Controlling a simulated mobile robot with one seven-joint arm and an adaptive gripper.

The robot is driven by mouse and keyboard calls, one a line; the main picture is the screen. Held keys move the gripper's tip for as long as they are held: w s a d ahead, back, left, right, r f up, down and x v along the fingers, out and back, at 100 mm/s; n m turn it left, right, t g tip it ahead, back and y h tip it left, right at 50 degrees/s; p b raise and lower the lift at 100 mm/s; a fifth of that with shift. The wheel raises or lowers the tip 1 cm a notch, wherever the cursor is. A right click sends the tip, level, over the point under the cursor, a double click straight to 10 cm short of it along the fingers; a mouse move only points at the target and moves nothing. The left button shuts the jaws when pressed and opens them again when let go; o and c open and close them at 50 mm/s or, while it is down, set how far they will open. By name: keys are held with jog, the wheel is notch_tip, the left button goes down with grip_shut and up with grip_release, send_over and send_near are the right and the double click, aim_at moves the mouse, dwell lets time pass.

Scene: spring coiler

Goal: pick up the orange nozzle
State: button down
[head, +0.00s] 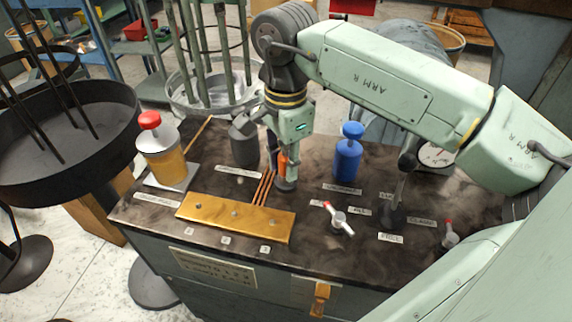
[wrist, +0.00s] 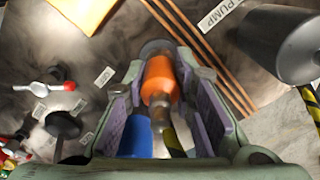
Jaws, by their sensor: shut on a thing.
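The orange nozzle (head: 282,164) stands upright near the middle of the dark bench top. My gripper (head: 287,157) reaches down over it from above, and its fingers hide part of it in the head view. In the wrist view the orange nozzle (wrist: 159,78) sits between the two purple-padded fingers of my gripper (wrist: 163,84), which is shut on it. A round grey base (head: 286,185) shows under the nozzle; I cannot tell whether the nozzle touches it.
A grey bottle (head: 244,146) stands close on the left, a blue bottle (head: 347,158) on the right. Thin copper rods (head: 264,187) and a brass plate (head: 236,217) lie in front. An amber jar (head: 163,158) stands far left. Red-tipped levers (head: 338,220) rise at the right front.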

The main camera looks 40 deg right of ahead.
aim_at(286, 156)
jog(key=shift+r, duration=0.15)
notch_tip(286, 156, up, 3)
jog(key=shift+s+r+b, duration=0.1)
jog(key=shift+b, duration=0.45)
jog(key=s+a+r+b, duration=0.1)
jog(key=s+a+b, duration=0.2)
jog(key=s+a, duration=0.7)
jog(key=s+d+r+p, duration=0.1)
jog(key=s+r+p, duration=0.2)
jog(key=r+p, duration=0.1)
jog(key=shift+s+d+r, duration=0.15)
jog(key=shift+d+r, duration=0.05)
jog(key=shift+r, duration=0.65)
